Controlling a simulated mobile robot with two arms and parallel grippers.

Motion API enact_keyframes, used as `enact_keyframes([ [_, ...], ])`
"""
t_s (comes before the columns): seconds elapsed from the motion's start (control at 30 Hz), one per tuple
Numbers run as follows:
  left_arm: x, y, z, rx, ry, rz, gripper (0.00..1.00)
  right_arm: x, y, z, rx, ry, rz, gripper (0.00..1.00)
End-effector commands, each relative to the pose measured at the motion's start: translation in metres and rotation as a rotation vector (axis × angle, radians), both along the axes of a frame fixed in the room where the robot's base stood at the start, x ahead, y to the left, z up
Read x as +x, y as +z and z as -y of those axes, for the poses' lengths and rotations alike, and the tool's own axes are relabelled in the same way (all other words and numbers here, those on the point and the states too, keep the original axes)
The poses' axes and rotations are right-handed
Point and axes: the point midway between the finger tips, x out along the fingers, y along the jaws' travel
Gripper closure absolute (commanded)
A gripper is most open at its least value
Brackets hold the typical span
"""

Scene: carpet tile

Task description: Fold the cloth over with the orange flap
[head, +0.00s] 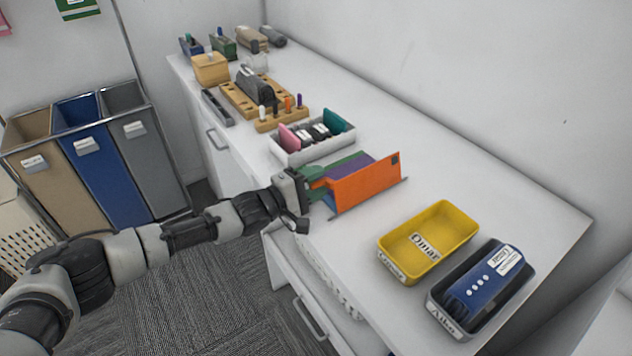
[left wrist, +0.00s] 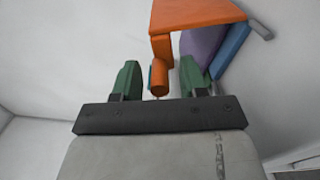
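The orange flap (head: 366,185) stands raised on the white counter, with a small dark square near its upper right corner. Purple cloth (head: 352,168) shows behind it, partly hidden. In the left wrist view the orange flap (left wrist: 195,15) is at the top, with purple cloth (left wrist: 200,45) and a blue strip (left wrist: 230,52) beside it. My left gripper (head: 325,178) reaches the flap's left end. Its green fingers in the left wrist view (left wrist: 158,78) are apart, with an orange rounded handle (left wrist: 159,76) between them and gaps on both sides. My right gripper is out of view.
A white divided tray (head: 312,138) stands just behind the flap. A yellow tray (head: 463,228) and a dark tray (head: 438,308) holding a blue device (head: 485,280) stand at front right. Wooden blocks (head: 240,98) are further back. Bare counter lies between flap and yellow tray.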

Motion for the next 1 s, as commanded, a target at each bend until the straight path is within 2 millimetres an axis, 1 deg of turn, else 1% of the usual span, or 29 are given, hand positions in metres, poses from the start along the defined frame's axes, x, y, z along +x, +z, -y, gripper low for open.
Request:
enact_keyframes([
  [0.13, -0.003, -0.002, -0.003, 0.0, -0.002, -0.002, 0.57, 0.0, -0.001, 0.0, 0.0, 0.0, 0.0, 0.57],
  [0.27, -0.012, -0.003, -0.016, 0.0, -0.001, -0.005, 0.57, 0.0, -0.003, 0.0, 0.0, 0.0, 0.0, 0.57],
  [0.5, -0.039, -0.004, -0.056, 0.002, 0.002, -0.003, 0.57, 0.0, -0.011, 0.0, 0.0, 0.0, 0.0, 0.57],
  [0.7, -0.056, -0.003, -0.08, 0.001, 0.002, -0.002, 0.57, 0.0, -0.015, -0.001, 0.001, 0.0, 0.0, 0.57],
  [0.83, -0.061, -0.002, -0.087, -0.001, 0.002, -0.002, 0.57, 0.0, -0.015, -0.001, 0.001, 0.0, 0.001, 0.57],
  [1.0, -0.062, -0.001, -0.089, -0.001, 0.001, -0.002, 0.57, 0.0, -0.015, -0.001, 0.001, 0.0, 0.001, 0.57],
])
